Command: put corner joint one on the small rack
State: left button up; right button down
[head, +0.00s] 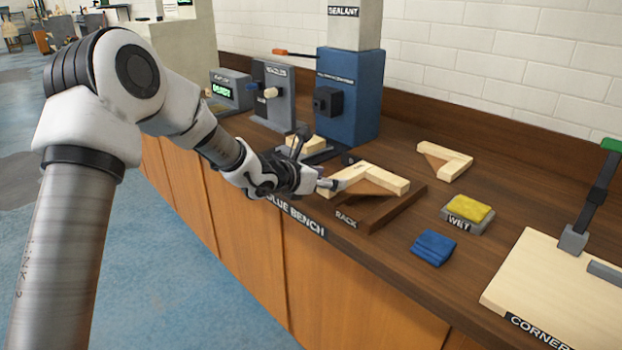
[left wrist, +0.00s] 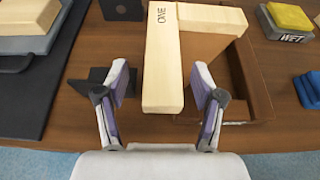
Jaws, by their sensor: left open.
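Corner joint one (head: 385,178) is a pale wooden L with a brown brace in its corner. It appears to rest on the dark brown small rack (head: 397,204), labelled RACK, at the bench's front edge. In the left wrist view, the joint (left wrist: 163,62) shows the word ONE; one leg points toward me and the rack (left wrist: 252,75) shows to its right. My left gripper (head: 325,184) is open at the joint's near end. In the left wrist view its fingers (left wrist: 160,100) stand on either side of that leg, with visible gaps. My right gripper is not in view.
A second corner joint (head: 446,160) lies behind the rack. A yellow sponge (head: 469,207) on its WET holder, a blue cloth (head: 433,247) and a pale board (head: 535,278) are to the right. The blue sealant machine (head: 352,95) stands behind my gripper.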

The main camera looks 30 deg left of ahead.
pick_arm(q)
jog(key=b+v, duration=0.2)
jog(key=v, duration=0.7)
jog(key=s+d+f+m+g, duration=0.2)
jog(key=s+f+m+g, duration=0.15)
jog(key=f, duration=0.45)
jog(key=s+d+f+m+g, duration=0.2)
jog(key=s+f+m+g, duration=0.15)
jog(key=f, duration=0.45)
jog(key=s+a+f+m+g+y, duration=0.3)
jog(key=s+f+m+g+y, duration=0.3)
jog(key=s+f+m, duration=1.2)
jog(key=s+d+f+m+h, duration=0.2)
jog(key=s+d+f+m, duration=0.45)
jog(key=s+f, duration=0.4)
notch_tip(320, 180, up, 9)
jog(key=s+p, duration=0.1)
jog(key=p, duration=0.7)
jog(key=shift+s+a+y, duration=0.2)
jog(key=shift+s+y, duration=0.1)
jog(key=shift+s, duration=0.05)
jog(key=shift+w, duration=0.1)
